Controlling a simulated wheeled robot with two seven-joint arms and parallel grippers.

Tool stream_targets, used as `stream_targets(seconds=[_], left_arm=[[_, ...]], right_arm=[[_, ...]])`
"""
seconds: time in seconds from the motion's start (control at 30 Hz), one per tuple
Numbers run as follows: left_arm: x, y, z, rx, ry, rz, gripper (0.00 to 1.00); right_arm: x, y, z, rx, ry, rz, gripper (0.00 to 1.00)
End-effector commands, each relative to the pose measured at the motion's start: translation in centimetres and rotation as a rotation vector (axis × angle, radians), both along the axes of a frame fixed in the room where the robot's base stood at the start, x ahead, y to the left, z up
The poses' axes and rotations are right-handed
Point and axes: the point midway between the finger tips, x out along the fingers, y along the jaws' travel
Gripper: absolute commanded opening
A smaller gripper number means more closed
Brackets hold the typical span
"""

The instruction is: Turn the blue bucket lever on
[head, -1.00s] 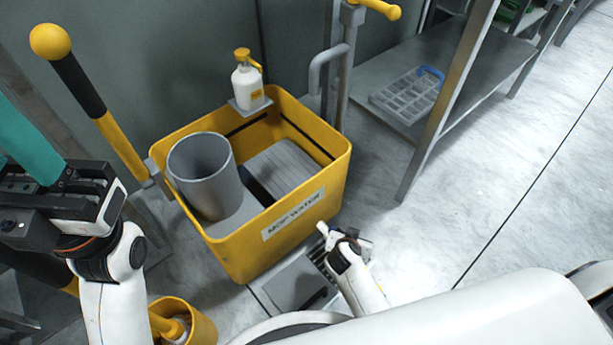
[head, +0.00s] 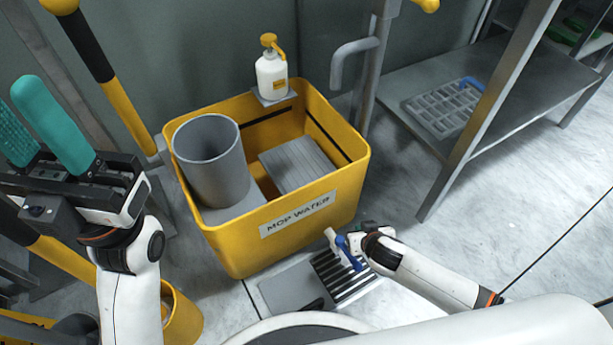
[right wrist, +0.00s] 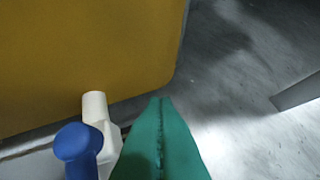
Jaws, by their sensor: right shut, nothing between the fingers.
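The blue lever (head: 349,252) shows beside a white pipe piece (head: 331,238) low at the front right of the yellow mop bucket (head: 235,250). In the right wrist view the lever's blue knob (right wrist: 78,145) is at lower left, with the white pipe (right wrist: 97,108) behind it. My right gripper (right wrist: 160,102) is shut and empty, its teal fingers just right of the knob and pipe; contact cannot be told. My left gripper (head: 22,98) is open and empty at the left, teal fingers apart.
A grey drain grate (head: 335,275) lies on the floor under the lever. A grey cylinder (head: 210,165) stands in the bucket, and a white pump bottle (head: 271,72) sits on its back rim. A metal shelf (head: 405,95) stands at the right. Open floor lies between.

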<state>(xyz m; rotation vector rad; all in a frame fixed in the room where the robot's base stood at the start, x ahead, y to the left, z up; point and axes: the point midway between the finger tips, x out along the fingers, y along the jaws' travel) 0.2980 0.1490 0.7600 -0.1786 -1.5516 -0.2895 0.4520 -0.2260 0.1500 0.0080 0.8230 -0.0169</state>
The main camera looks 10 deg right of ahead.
Motion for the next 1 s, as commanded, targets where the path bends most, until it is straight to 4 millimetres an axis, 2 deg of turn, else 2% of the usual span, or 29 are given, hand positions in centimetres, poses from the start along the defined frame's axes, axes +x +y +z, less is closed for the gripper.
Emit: stream_targets(seconds=[0.03, 0.3, 0.33, 0.57, 0.87, 1.0], left_arm=[[0.0, 0.0, -1.0, 0.0, 0.0, 0.0, 0.36], [0.0, 0.0, -2.9, 0.0, 0.0, 0.0, 0.36], [0.0, 0.0, -1.7, 0.0, -0.001, 0.0, 0.36], [0.0, 0.0, 0.9, 0.0, 0.0, 0.0, 0.36], [0.0, 0.0, 4.9, 0.0, 0.0, 0.0, 0.36], [0.0, 0.0, 4.6, 0.0, 0.0, 0.0, 0.36]], right_arm=[[0.4, -0.2, -0.4, -0.007, -0.004, 0.036, 0.0], [1.1, 0.1, 0.0, -0.003, -0.002, 0.198, 0.0], [0.6, 0.1, 0.9, 0.0, 0.002, 0.192, 0.0], [-1.7, -0.2, 3.5, 0.001, 0.002, 0.189, 0.0], [-5.6, -0.9, 7.9, 0.0, 0.003, 0.188, 0.0], [-5.2, 1.3, 8.9, 0.05, -0.046, 0.232, 0.0]])
